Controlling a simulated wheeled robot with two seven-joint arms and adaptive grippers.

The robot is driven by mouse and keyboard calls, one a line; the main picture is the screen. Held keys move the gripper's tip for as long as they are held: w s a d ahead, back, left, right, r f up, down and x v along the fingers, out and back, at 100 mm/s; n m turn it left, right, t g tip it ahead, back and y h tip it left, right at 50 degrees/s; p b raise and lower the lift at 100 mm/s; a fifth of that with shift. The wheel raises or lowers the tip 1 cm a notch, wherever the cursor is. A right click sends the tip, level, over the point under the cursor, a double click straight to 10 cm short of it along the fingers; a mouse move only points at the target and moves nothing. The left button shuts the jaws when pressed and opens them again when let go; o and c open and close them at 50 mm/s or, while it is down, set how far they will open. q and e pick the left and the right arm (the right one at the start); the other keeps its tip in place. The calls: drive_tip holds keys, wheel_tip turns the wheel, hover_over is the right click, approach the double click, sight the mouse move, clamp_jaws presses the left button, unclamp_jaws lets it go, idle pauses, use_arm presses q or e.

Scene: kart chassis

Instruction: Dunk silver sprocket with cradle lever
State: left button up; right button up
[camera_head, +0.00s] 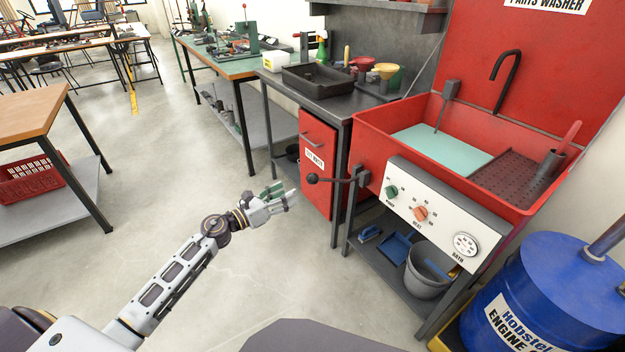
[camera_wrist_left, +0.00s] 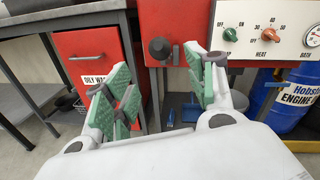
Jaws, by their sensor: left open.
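The parts washer (camera_head: 365,118) is a red basin with teal liquid (camera_head: 440,150) and a white control panel. A lever with a round black knob (camera_head: 312,179) sticks out to the left from its front left corner. My left gripper (camera_head: 279,195) is open and empty, a little left of the knob and apart from it. In the left wrist view the knob (camera_wrist_left: 160,48) shows end-on between the green-padded fingers, farther off. A thin rod from a grey bracket (camera_head: 452,89) reaches into the liquid. I cannot make out the silver sprocket or the cradle. My right gripper is not in view.
A red oily-waste cabinet (camera_head: 318,160) stands left of the washer under a bench with a black tray (camera_head: 318,79). A grey bucket (camera_head: 428,270) sits on the washer's lower shelf. A blue drum (camera_head: 550,300) stands at right. The floor around my left arm is clear.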

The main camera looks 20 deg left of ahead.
sight(308, 181)
use_arm(q)
drive_tip(key=shift+x, duration=6.1)
clamp_jaws()
